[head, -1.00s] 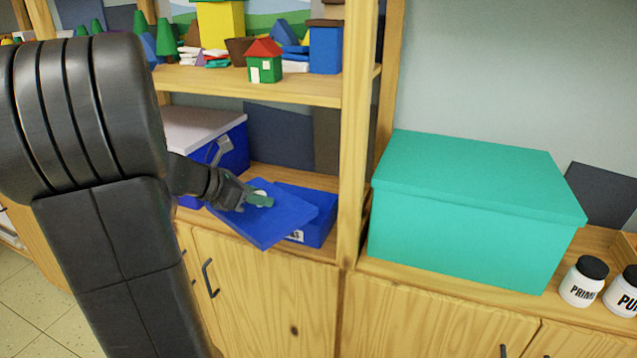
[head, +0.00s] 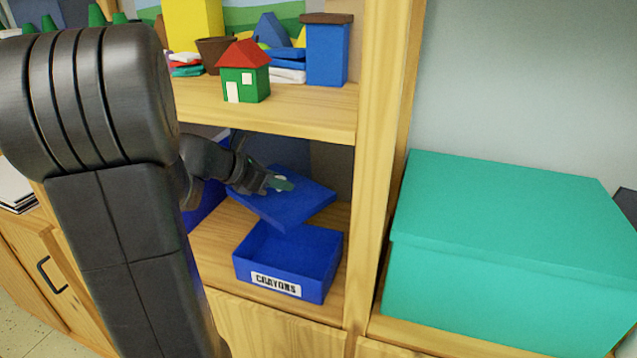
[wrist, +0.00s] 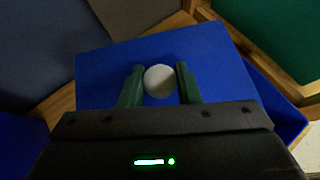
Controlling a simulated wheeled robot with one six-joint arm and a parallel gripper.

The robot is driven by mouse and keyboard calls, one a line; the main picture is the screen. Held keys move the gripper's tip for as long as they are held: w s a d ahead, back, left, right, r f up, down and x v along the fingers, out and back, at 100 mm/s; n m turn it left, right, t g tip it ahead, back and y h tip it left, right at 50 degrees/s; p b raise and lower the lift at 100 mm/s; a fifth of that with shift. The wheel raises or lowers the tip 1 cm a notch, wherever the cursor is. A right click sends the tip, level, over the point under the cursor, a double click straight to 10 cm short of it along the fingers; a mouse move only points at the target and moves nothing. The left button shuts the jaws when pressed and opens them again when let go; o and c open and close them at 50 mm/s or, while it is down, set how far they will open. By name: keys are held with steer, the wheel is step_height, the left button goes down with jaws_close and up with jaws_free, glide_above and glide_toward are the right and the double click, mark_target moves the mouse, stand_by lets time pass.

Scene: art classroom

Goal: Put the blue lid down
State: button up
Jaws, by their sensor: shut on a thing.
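The flat blue lid (head: 300,203) is held tilted above and behind the blue crayons box (head: 270,283) in the head view. My gripper (head: 282,183) is shut on the lid's round white knob. In the wrist view, the fingers (wrist: 160,84) stand on either side of the white knob (wrist: 160,80), with the lid (wrist: 105,70) spread out beneath. The crayons box is open at the top and stands on the lower shelf with its label facing front. I see no contents in the part of its inside that shows. Part of the box (wrist: 283,120) shows at the right in the wrist view.
The wooden shelf (head: 215,240) has some bare room left of the crayons box. An upright post (head: 370,200) stands close on the right, with a big teal box (head: 500,270) beyond it. The upper shelf (head: 310,115) with toy houses is above my gripper.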

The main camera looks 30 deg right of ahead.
steer(key=w+d+f, duration=0.1)
steer(key=d+f, duration=0.2)
steer(key=d, duration=0.8)
steer(key=shift+d+f, duration=0.25)
steer(key=shift+d, duration=0.05)
steer(key=shift+b, duration=0.3)
steer(key=shift+f+b, duration=0.5)
steer(key=shift+f, duration=0.15)
steer(key=o, duration=1.1)
steer(key=shift+r, duration=0.15)
steer(key=v, duration=0.4)
steer(key=p+v, duration=0.1)
steer(key=v, duration=0.3)
steer(key=p+v, duration=0.1)
steer(key=v, duration=0.3)
steer(key=shift+r, duration=0.55)
